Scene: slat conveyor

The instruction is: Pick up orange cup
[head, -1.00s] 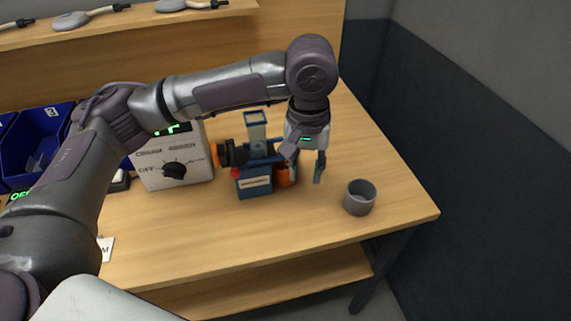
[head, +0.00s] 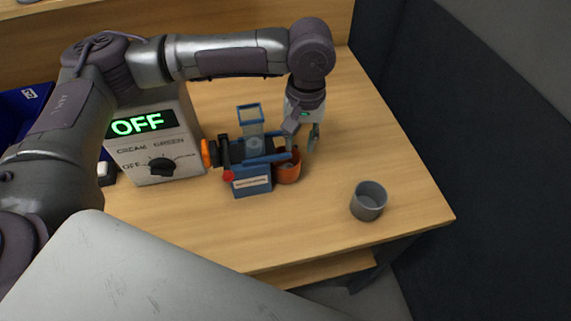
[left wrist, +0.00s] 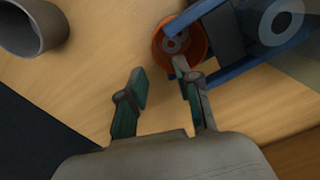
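The orange cup (head: 288,174) stands on the table against the right side of a blue device (head: 251,180). It also shows in the left wrist view (left wrist: 157,47), seen from above with a grey round part inside its rim. My left gripper (head: 304,143) is open and empty, just behind and to the right of the cup. In the left wrist view its two fingers (left wrist: 161,82) are spread, and the right fingertip overlaps the near edge of the cup. I cannot tell whether it touches. My right gripper is not in view.
A grey cup (head: 369,201) stands near the table's right front corner. A pale machine (head: 155,145) with a dial and an OFF display stands left of the blue device. A blue bin (head: 24,112) is at far left. The front middle of the table (head: 225,235) is clear.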

